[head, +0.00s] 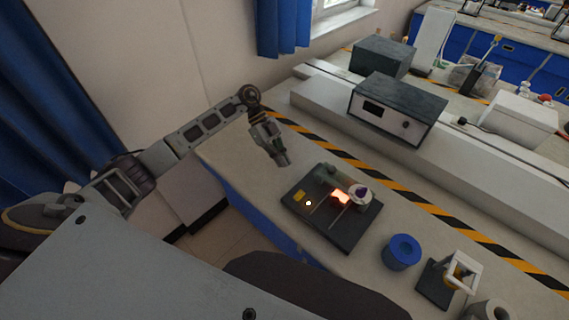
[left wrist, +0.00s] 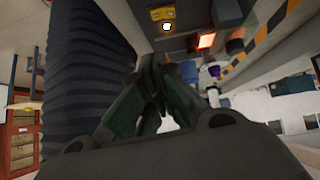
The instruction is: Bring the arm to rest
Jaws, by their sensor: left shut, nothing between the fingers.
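My left arm (head: 185,138) reaches in from the left in the head view. My left gripper (head: 282,160) hangs fingers down near the bench's front edge, just left of a dark board and apart from it. It is shut and empty. In the left wrist view its dark fingers (left wrist: 162,72) come together in the middle. My right gripper shows in neither view.
The dark board (head: 345,232) carries a glowing orange block (head: 340,196), a small lit spot and a white ring part (head: 361,194). A blue cylinder (head: 402,252) and a small stand (head: 436,284) are to its right. A grey instrument box (head: 398,106) stands behind.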

